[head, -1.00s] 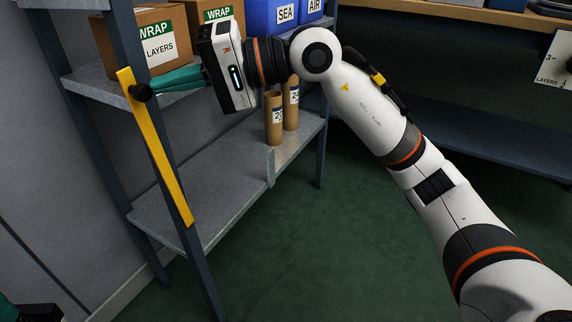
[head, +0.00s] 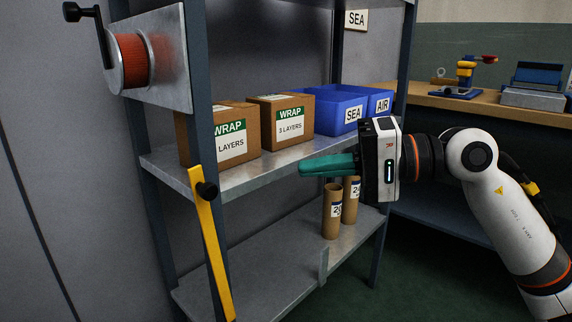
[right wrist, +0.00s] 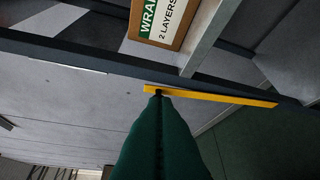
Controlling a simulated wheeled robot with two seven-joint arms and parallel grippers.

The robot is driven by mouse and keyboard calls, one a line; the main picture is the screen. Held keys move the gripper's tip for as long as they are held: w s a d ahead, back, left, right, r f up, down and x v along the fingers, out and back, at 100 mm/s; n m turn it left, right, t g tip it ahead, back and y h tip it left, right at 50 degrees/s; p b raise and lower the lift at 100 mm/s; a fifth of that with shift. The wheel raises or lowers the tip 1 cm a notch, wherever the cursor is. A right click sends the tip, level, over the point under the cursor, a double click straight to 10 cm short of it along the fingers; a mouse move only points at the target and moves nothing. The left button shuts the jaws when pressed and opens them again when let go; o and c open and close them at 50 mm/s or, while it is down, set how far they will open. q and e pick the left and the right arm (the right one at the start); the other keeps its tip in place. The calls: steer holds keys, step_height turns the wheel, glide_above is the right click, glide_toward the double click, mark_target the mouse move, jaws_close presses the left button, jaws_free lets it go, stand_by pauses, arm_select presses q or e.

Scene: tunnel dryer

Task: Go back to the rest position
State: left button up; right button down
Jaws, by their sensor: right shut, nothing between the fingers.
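My right gripper (head: 303,168) has teal fingers closed together with nothing between them. It points left in the head view, in front of the shelf rack, apart from the yellow bar. The yellow bar (head: 213,245) hangs on the rack's front left post by a black knob (head: 207,190), slanting down to the right. In the right wrist view the shut teal fingers (right wrist: 158,98) point toward the knob end of the yellow bar (right wrist: 215,96). My left gripper is not visible now.
The shelf rack (head: 262,176) holds two WRAP cartons (head: 236,145) (head: 290,128), blue SEA (head: 340,115) and AIR (head: 382,107) bins, and two cardboard tubes (head: 332,215) below. A red roll with a crank (head: 132,60) is on the left post. A workbench (head: 450,103) stands behind right. Green floor is open at the lower right.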

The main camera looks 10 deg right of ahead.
steer(key=shift+v, duration=0.9)
